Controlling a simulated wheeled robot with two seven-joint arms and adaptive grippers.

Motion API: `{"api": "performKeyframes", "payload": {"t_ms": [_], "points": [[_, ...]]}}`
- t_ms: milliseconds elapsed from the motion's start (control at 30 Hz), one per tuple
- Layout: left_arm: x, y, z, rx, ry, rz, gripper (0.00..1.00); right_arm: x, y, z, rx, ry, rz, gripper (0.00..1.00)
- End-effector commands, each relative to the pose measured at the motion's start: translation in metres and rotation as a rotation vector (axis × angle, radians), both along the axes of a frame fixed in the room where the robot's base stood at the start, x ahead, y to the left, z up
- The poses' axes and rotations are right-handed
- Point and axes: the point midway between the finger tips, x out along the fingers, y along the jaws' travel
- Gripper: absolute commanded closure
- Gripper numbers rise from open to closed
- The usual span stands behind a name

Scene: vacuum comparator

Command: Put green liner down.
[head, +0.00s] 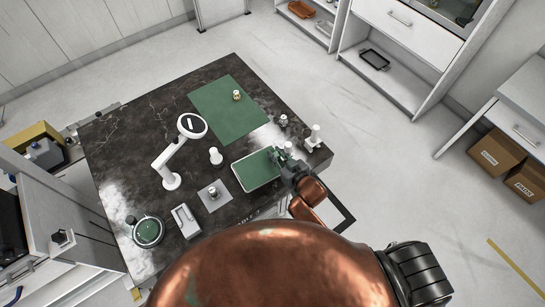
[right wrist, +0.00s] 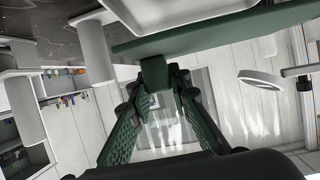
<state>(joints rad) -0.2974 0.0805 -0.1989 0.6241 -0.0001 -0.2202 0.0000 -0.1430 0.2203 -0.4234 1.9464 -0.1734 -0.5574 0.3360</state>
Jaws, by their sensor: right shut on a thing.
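The green liner (head: 256,171) is a flat green rectangle with a pale rim, at the right front part of the dark table. My right gripper (head: 277,156) is at its upper right corner and shut on it. In the right wrist view, the green liner (right wrist: 225,32) crosses the top as a green slab, with a small green block below it between my fingertips (right wrist: 157,88). A white surface shows behind its upper edge. Whether the liner touches the table is hard to tell. My left gripper is not in view.
A green mat (head: 222,112) with a small brass piece (head: 237,96) lies at the back of the dark table (head: 125,150). A white magnifier lamp (head: 163,165), white posts (head: 216,156) and a round green-topped dish (head: 148,231) stand nearby. Bare table shows at left.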

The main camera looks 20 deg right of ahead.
Motion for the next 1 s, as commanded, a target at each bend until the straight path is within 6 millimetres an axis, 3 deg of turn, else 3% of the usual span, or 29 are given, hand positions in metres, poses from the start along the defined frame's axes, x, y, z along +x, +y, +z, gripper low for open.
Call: {"api": "performKeyframes", "payload": {"t_ms": [200,367,567,933,967,1000], "points": [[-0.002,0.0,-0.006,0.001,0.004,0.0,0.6,0.022,0.003,-0.025,0.0,-0.002,-0.001,1.0],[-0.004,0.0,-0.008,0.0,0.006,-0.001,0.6,0.03,0.004,-0.035,0.0,-0.002,-0.001,1.0],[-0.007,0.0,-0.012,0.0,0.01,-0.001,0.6,0.029,0.004,-0.062,0.001,-0.001,-0.001,1.0],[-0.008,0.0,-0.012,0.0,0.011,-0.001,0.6,0.029,0.004,-0.066,0.001,-0.002,-0.001,1.0],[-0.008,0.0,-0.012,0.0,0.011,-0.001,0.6,0.029,0.003,-0.067,0.0,-0.002,-0.001,0.82],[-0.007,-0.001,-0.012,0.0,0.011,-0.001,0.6,0.029,0.003,-0.066,0.0,-0.002,-0.001,0.79]]}}
